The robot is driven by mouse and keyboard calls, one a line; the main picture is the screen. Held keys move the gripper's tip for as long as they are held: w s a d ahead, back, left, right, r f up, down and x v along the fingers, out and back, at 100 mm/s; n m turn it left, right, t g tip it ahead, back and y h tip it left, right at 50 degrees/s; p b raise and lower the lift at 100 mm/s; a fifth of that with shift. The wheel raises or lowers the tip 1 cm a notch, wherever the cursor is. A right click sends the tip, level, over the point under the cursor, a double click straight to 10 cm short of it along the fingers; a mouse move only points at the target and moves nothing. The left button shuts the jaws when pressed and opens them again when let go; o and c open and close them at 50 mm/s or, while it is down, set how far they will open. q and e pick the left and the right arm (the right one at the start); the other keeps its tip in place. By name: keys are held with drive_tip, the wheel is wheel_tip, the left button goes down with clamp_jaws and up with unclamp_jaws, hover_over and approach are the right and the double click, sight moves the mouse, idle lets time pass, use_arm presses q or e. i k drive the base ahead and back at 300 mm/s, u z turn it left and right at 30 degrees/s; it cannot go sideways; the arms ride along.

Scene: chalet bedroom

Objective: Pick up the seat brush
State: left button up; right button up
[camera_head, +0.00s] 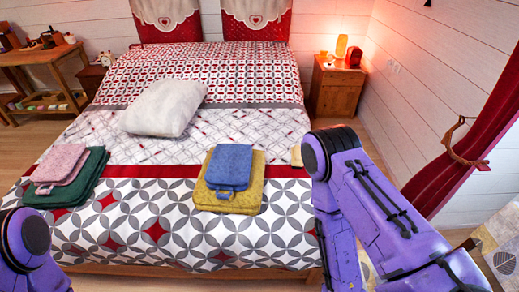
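I cannot make out a seat brush for certain. A small pale beige thing (296,156) shows at the right edge of the bed, partly hidden behind my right arm; I cannot tell what it is. My purple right arm fills the lower right, and part of my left arm shows at the lower left corner. Neither gripper is in view.
The bed (150,235) bears a white pillow (165,107), a blue folded towel (229,166) on a yellow one (230,199), and pink (60,165) and green (85,178) folded towels. A nightstand (335,88) stands right, a cluttered wooden table (40,55) left.

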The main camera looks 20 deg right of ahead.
sight(297, 163)
drive_tip(key=u, duration=0.15)
drive_tip(key=i, duration=0.9)
drive_tip(key=z, duration=0.25)
